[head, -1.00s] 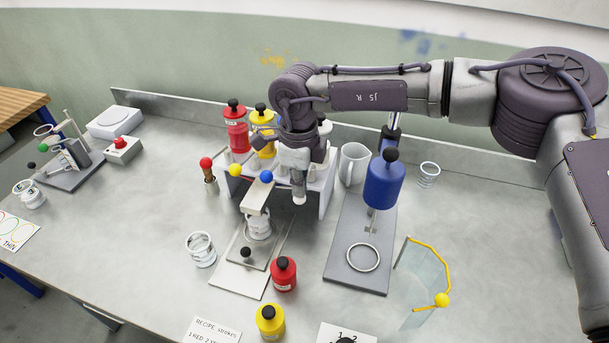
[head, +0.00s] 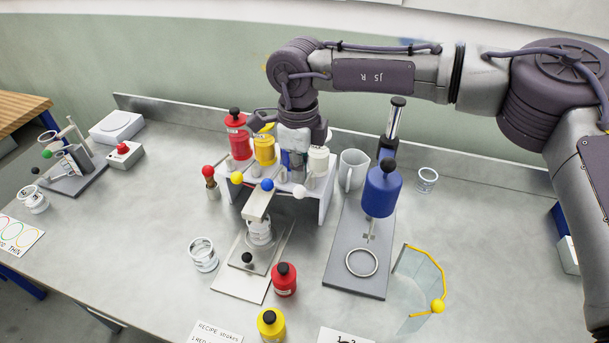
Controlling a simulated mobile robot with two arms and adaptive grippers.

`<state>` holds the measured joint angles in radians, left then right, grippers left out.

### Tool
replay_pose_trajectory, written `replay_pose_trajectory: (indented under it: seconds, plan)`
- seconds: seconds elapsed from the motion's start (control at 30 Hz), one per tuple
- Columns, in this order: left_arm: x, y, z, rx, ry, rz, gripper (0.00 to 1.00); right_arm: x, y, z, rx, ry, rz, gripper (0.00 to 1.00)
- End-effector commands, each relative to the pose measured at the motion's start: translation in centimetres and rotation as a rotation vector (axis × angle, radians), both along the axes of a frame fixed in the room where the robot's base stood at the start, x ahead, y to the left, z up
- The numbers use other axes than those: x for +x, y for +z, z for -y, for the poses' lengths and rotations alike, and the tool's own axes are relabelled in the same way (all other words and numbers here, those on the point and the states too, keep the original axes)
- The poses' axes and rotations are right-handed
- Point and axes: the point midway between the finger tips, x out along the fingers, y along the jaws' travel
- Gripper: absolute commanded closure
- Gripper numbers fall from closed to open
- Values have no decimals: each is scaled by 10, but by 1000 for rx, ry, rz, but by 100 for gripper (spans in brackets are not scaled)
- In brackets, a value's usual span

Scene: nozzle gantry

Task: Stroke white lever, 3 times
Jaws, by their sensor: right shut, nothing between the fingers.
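The white lever's ball knob (head: 299,191) sits at the front of the white bottle rack (head: 326,200), in line with the red (head: 208,171), yellow (head: 236,178) and blue (head: 267,185) knobs and at a matching height. My right gripper (head: 297,172) is shut and empty, pointing down just above and behind the white knob; it appears apart from it. It partly hides the blue bottle behind it. The white bottle (head: 318,160) stands at the rack's right end. My left gripper is not in view.
A clear jar (head: 260,232) stands under the nozzle. A blue press (head: 382,192) and grey mug (head: 353,170) stand to the right. A loose red bottle (head: 285,280) and yellow bottle (head: 271,325) stand in front. A yellow-edged clear shield (head: 422,280) is at front right.

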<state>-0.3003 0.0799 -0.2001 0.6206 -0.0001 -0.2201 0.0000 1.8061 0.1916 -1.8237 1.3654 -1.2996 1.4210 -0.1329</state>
Motion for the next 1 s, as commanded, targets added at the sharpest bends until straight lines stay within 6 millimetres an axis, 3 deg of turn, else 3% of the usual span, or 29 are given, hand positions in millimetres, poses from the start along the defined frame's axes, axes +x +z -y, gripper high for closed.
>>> replay_pose_trajectory:
  seconds: [0.53, 1.0]
  plan:
    - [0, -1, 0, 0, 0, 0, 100, 0, -1, 0, 0, 0, 0, 100]
    - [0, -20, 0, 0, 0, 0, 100, 0, -23, 0, 0, 0, 0, 100]
